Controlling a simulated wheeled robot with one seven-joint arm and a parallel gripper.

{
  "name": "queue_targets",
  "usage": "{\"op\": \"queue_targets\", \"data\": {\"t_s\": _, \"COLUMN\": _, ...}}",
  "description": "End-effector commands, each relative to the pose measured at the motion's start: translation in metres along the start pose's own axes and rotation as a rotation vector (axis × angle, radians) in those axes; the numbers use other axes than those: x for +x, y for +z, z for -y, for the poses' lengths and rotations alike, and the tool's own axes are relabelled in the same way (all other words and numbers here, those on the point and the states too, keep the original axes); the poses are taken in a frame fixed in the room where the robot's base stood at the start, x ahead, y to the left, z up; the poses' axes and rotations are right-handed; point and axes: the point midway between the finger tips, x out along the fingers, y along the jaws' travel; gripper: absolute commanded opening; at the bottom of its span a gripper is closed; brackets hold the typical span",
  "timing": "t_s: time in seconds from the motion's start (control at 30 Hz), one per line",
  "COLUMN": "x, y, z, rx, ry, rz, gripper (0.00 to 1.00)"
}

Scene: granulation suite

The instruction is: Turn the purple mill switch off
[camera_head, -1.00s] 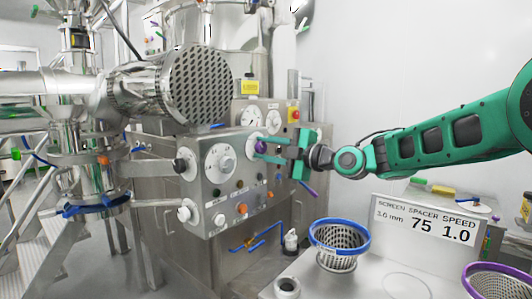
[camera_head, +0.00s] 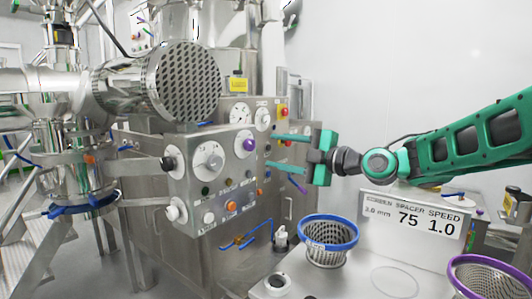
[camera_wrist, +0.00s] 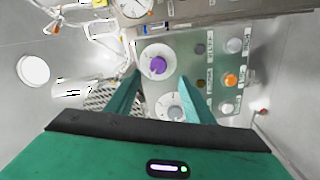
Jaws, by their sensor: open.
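The purple mill switch (camera_head: 248,145) is a round purple knob on a pale dial, at the upper right of the steel control panel's front (camera_head: 225,172). It also shows in the wrist view (camera_wrist: 158,65), in the gap beyond the fingers. My gripper (camera_head: 272,151) is open and empty, with its green fingers pointing at the panel just right of the switch. In the head view the fingers look apart from the knob. In the wrist view the fingertips (camera_wrist: 160,78) lie on either side of the line to it. I cannot tell which way the knob is turned.
A large white dial (camera_head: 208,160) and a black knob (camera_head: 168,163) are left of the switch. Orange (camera_head: 231,206) and other buttons are below. A red emergency stop (camera_head: 283,112) is above. A blue-rimmed basket (camera_head: 328,232) and a sign (camera_head: 412,220) stand lower right.

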Motion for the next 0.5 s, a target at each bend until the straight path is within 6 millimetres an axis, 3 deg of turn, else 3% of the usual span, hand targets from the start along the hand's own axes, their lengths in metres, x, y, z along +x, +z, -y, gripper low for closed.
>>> {"op": "queue_targets", "data": {"t_s": 0.2, "x": -0.018, "y": 0.0, "z": 0.0, "rx": 0.0, "ry": 0.0, "rz": 0.0, "gripper": 0.48}}
{"op": "queue_targets", "data": {"t_s": 0.5, "x": -0.02, "y": 0.0, "z": 0.001, "rx": 0.0, "ry": 0.0, "rz": 0.0, "gripper": 0.48}}
